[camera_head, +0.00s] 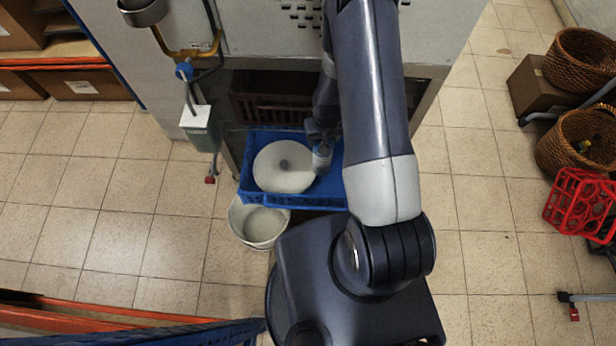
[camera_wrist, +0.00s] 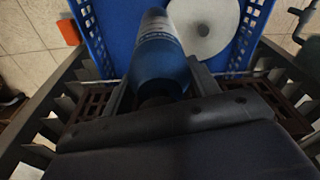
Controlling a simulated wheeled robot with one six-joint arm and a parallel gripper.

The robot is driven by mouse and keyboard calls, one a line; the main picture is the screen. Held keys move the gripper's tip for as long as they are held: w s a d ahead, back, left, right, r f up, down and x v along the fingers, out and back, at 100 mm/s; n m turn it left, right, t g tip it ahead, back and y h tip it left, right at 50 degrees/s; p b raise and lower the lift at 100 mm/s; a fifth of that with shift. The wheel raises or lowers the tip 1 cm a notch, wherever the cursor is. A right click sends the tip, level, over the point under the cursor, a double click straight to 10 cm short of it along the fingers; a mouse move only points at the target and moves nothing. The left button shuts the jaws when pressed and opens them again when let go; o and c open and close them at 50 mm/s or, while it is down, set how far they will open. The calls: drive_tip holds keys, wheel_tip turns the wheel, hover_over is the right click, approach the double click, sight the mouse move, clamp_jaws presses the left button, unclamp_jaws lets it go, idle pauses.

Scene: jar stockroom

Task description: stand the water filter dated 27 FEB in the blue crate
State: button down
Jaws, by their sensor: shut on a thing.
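My gripper (camera_head: 318,140) is shut on a water filter (camera_head: 322,160), a small white and blue cylinder. The filter shows larger in the wrist view (camera_wrist: 160,55), between the two fingers, with blurred pale print; I cannot read a date on it. The blue crate (camera_head: 250,197) stands below, in front of the grey cabinet. The filter is over the right part of the crate's inside, and I cannot tell whether it touches the floor of the crate. A large white disc with a grey centre (camera_head: 275,180) lies in the crate, left of the filter.
A brown crate (camera_head: 262,85) sits behind the blue one. A white bucket (camera_head: 258,222) stands at the front left of the blue crate. Wicker baskets (camera_head: 575,135) and a red bottle carrier (camera_head: 575,205) are far right. The tiled floor on the left is clear.

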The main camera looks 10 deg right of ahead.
drive_tip(key=s+d+f+m+b, duration=0.25)
drive_tip(key=d+b, duration=0.25)
drive_tip(key=b, duration=0.4)
drive_tip(key=s+d+f+m+b, duration=0.1)
drive_tip(key=d+f+m+b, duration=0.3)
drive_tip(key=b, duration=0.6)
wheel_tip(320, 180, down, 9)
drive_tip(key=d+n+b, duration=0.1)
drive_tip(key=b, duration=0.2)
drive_tip(key=shift+w+h, duration=0.15)
drive_tip(key=shift+h, duration=0.15)
drive_tip(key=shift+n, duration=0.25)
drive_tip(key=shift+f, duration=0.15)
drive_tip(key=shift+c, duration=2.3)
unclamp_jaws()
wheel_tip(320, 180, up, 12)
drive_tip(key=s+p, duration=0.1)
drive_tip(key=p, duration=0.2)
drive_tip(key=shift+s+a+p, duration=0.2)
drive_tip(key=shift+a+p, duration=0.1)
drive_tip(key=shift+a, duration=0.1)
